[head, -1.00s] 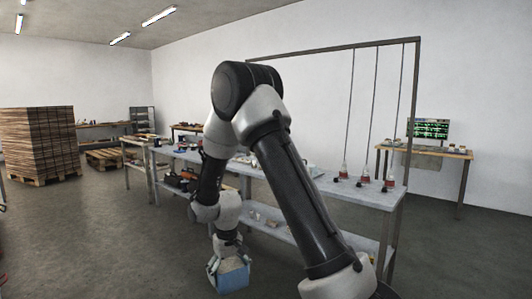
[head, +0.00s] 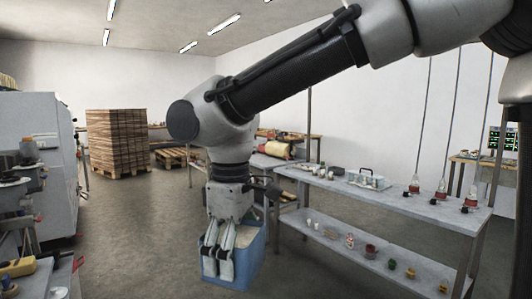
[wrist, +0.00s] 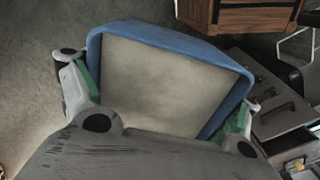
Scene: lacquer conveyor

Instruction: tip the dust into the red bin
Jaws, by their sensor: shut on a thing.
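My gripper (head: 218,264) is shut on a blue open-topped tub (head: 250,268) and holds it upright or nearly so, in the lower middle of the head view. The wrist view shows the blue rim (wrist: 165,30) with one green-padded finger on either side. Pale beige dust (wrist: 160,85) fills the tub with a smooth surface; a little of it shows in the head view (head: 250,236). I cannot make out a red bin; only a small red patch (head: 77,263) shows at the left. The tub's near side is partly hidden by my fingers.
A long grey workbench (head: 400,195) with bottles and a lower shelf stands at the right. A grey machine (head: 42,150) stands at the left, with a cluttered surface in front. Stacked boards (head: 117,142) stand behind. Bare floor (head: 130,230) lies between.

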